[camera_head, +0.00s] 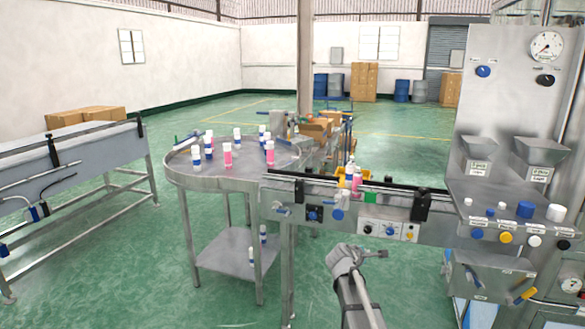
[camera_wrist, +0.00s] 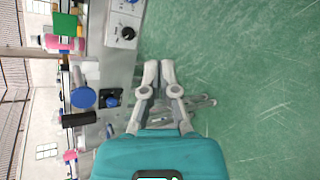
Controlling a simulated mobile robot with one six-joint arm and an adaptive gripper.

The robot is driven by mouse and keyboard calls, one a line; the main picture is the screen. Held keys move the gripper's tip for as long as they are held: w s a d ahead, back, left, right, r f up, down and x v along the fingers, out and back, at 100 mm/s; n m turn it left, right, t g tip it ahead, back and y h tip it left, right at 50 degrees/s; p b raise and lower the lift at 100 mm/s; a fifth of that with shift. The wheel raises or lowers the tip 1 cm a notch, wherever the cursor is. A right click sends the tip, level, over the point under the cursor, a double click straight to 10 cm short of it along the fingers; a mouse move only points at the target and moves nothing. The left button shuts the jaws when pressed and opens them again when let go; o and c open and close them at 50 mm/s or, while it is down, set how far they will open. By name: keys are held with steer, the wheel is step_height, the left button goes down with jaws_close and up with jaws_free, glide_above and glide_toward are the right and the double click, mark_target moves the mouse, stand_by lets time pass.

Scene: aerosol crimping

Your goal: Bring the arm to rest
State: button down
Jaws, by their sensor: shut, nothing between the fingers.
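My gripper (camera_wrist: 160,68) shows in the wrist view with its fingers together and nothing between them. It points over the green floor, beside the front panel of the steel conveyor (camera_wrist: 117,60), and touches nothing that I can see. In the head view my arm rises from the bottom edge, in front of the conveyor (camera_head: 280,210). The fingers are hard to make out there.
A round steel table (camera_head: 185,172) with several white-capped pink and blue bottles stands left of the conveyor. The crimping machine (camera_head: 500,115) with gauges and hoppers is at right. Another steel bench (camera_head: 85,150) is at far left. Floor between bench and table is clear.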

steer(key=s+a+f+m+g+y+p, duration=0.1)
steer(key=s+a+m+g+y+p, duration=0.2)
steer(key=s+m, duration=0.5)
steer(key=s+a+f+m+g+y+p, duration=0.2)
steer(key=s+a+m+g+y+p, duration=0.1)
steer(key=s, duration=1.8)
steer(key=a+m+g+y, duration=0.1)
steer(key=m+g+y, duration=0.1)
steer(key=m+g, duration=0.1)
steer(key=shift+a+m+g, duration=0.3)
steer(key=shift+a+m, duration=0.05)
steer(key=shift+m, duration=0.55)
